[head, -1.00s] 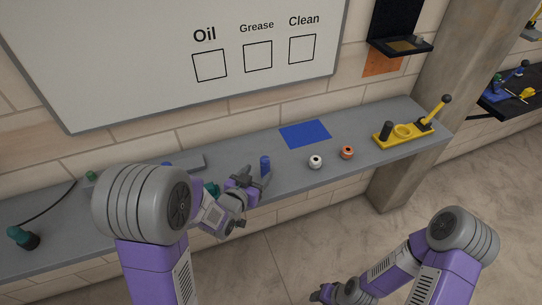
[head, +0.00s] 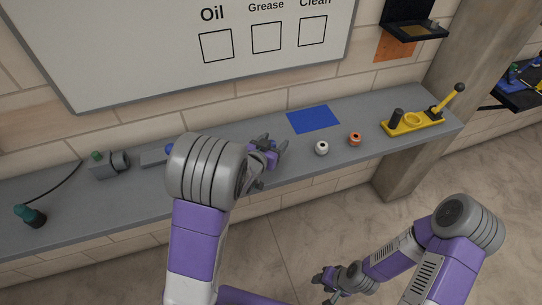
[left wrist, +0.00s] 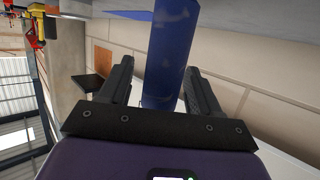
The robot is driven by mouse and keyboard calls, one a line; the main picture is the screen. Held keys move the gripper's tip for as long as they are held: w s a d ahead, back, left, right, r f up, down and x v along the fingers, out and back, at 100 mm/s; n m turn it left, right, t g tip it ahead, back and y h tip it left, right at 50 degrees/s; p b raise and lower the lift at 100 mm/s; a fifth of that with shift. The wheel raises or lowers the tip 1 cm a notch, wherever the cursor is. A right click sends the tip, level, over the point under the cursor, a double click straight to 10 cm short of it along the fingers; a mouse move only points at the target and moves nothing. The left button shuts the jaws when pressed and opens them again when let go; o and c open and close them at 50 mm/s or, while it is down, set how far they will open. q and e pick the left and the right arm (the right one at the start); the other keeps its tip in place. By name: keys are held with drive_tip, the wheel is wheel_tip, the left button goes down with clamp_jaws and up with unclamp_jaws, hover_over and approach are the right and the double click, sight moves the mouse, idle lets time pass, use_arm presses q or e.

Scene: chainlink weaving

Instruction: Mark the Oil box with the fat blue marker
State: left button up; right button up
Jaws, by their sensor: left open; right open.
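The Oil box (head: 216,46) is an empty black square outline under the word "Oil" on the whiteboard (head: 130,45). The fat blue marker (left wrist: 168,55) shows in the left wrist view as a thick blue cylinder between the fingers of my left gripper (left wrist: 160,85). The fingers stand open on both sides of it; whether either touches it is unclear. In the head view my left gripper (head: 273,146) is over the bench, and the marker is mostly hidden there. My right gripper (head: 323,284) is open and empty, low over the floor in front of the bench.
On the grey bench (head: 240,205) lie a blue sheet (head: 313,119), a white ring-like part (head: 321,148), an orange one (head: 355,139) and a yellow fixture (head: 413,123). A teal-topped bottle (head: 30,215) stands at the left. A black shelf (head: 414,30) hangs right of the whiteboard.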

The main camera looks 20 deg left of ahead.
use_arm(q)
drive_tip(key=c, duration=1)
wheel_tip(320, 180, up, 10)
drive_tip(key=p, duration=0.2)
drive_tip(key=shift+p, duration=0.35)
drive_tip(key=shift+c, duration=0.2)
drive_tip(key=o, duration=0.3)
drive_tip(key=c, duration=0.3)
